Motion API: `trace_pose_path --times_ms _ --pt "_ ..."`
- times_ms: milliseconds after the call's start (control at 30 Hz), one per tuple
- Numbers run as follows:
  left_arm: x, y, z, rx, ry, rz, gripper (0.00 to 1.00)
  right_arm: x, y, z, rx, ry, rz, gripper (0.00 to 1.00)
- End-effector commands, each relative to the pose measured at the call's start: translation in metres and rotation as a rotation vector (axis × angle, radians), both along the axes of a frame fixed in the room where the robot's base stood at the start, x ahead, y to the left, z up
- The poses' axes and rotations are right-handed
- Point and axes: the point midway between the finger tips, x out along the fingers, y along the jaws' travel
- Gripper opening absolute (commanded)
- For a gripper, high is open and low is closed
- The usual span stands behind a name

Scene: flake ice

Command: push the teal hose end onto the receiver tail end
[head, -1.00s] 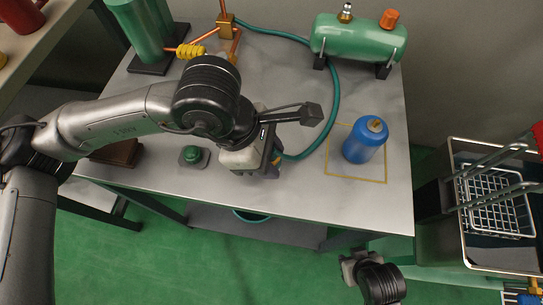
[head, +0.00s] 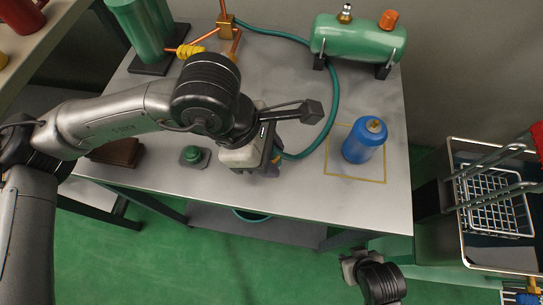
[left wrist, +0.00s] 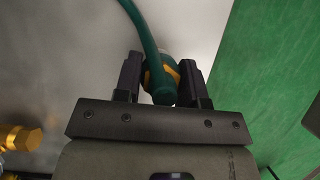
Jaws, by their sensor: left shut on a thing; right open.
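The teal hose (head: 334,85) runs from a brass block, curves along the right of the table and ends at my left gripper. My left gripper (head: 272,168) is low over the table's front part. In the left wrist view its fingers (left wrist: 161,84) are shut on the teal hose end (left wrist: 162,92), which has a yellow band. The green receiver tank (head: 358,40) lies on its stand at the back right, with a silver fitting and an orange cap on top. I cannot make out its tail end. My right gripper (head: 356,262) is open and empty beyond the table's front edge.
A blue canister (head: 364,140) stands inside a yellow square outline. A green knob (head: 192,155) on a dark base sits left of my left gripper. A brass hex part (left wrist: 20,138) shows in the left wrist view. A steel basin with a wire basket (head: 494,200) is at right.

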Motion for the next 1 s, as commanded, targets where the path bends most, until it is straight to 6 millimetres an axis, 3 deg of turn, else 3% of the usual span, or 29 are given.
trace_pose_path --times_ms 1000 --pt "0.0 0.0 0.041 0.0 0.0 -0.001 0.03 0.0 0.001 0.019 0.004 0.001 -0.003 0.43"
